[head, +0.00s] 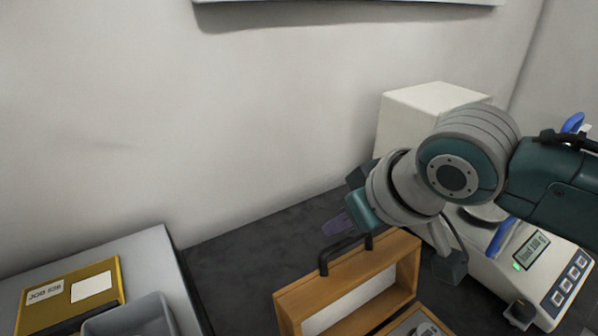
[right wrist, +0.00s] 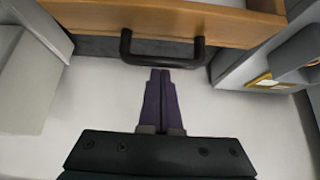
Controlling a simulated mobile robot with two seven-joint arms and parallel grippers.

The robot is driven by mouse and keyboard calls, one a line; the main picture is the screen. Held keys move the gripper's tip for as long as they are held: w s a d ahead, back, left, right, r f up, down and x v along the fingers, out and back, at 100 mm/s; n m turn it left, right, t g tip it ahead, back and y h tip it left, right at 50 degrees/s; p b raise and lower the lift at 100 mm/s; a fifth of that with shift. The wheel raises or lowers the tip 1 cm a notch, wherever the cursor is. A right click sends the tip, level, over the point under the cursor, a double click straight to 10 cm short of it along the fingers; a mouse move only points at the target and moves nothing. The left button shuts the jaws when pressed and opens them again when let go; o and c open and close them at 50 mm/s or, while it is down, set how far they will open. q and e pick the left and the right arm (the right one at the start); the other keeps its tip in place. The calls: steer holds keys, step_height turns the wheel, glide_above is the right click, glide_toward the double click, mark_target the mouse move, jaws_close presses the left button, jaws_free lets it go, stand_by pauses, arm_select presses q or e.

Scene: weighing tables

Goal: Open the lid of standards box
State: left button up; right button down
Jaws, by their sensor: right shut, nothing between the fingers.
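The standards box (head: 425,311) is wooden and sits at the bottom of the head view, cut off by the edge. Its lid (head: 405,245) stands raised, a wooden frame with a pale inner panel. A black handle (head: 345,252) sticks out from the lid's top edge and also shows in the right wrist view (right wrist: 160,61). My right gripper (head: 338,224) has purple fingers, shut and empty, close to the handle. In the right wrist view its fingertips (right wrist: 160,72) point at the handle's bar; I cannot tell whether they touch. My left gripper is not in view.
A balance (head: 550,293) with a lit display stands right of the box. A white block (head: 425,95) is behind my right arm. At left, a grey surface (head: 145,255) holds a yellow labelled folder (head: 105,272) and a grey bin (head: 135,315). Dark tabletop (head: 255,250) between is clear.

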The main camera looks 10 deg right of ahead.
mark_target(353, 266)
steer(key=shift+s+d, duration=0.2)
steer(key=shift+s, duration=0.4)
steer(key=s+p, duration=0.1)
steer(key=s+r+t+p, duration=0.1)
steer(key=p, duration=0.1)
steer(key=shift+s+d+r, duration=0.15)
steer(key=shift+d+r, duration=0.15)
steer(key=shift+d, duration=0.1)
steer(key=shift+s+d+p, duration=0.15)
steer(key=shift+s+p, duration=0.2)
steer(key=shift+p, duration=0.15)
steer(key=shift+s+d+f, duration=0.1)
steer(key=shift+s+f, duration=0.1)
steer(key=shift+s, duration=0.1)
steer(key=shift+w, duration=0.15)
